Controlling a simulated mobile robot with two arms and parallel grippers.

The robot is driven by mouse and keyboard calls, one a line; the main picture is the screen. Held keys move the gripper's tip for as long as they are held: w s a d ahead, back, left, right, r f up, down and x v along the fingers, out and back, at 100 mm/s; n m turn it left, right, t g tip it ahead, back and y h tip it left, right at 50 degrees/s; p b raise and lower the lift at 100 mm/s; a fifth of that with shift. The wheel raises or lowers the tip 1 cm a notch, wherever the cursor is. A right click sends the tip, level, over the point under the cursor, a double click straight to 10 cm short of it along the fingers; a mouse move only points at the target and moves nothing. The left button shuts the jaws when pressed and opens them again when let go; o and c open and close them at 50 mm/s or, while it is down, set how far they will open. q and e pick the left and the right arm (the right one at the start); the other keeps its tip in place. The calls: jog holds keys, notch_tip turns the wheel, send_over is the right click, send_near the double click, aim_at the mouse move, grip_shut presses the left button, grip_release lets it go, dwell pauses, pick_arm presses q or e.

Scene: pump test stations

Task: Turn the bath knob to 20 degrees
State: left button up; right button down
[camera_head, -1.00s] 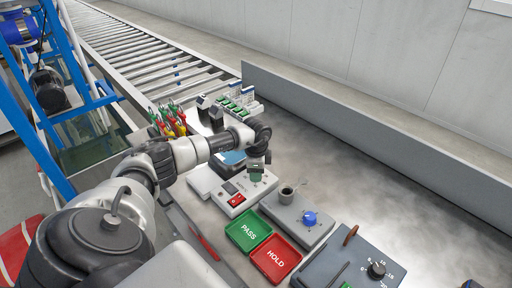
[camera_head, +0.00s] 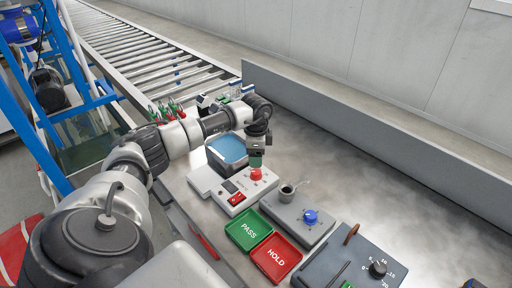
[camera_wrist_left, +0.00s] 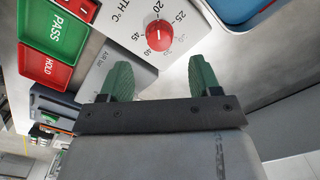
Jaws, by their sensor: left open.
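The red bath knob (camera_head: 256,174) is on the white control box (camera_head: 222,187) in front of the blue water bath (camera_head: 230,150). The left wrist view shows the knob (camera_wrist_left: 159,35) beside printed numbers including 20, 25, 40 and 45, with a white mark on it. I cannot tell exactly which number the mark points to. My left gripper (camera_head: 256,160) is just above the knob in the head view. In the left wrist view its green fingers (camera_wrist_left: 161,78) are apart and empty, with the knob ahead of the gap between them. My right gripper is not in view.
A green PASS tray (camera_head: 241,239) and a red HOLD tray (camera_head: 268,269) lie in front. A grey unit with a blue knob (camera_head: 311,217) and a dark unit with a black knob (camera_head: 377,268) stand to the right. The bench behind them is clear.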

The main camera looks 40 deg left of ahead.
aim_at(256, 171)
pick_arm(q)
notch_tip(256, 171, up, 4)
dwell(0.8)
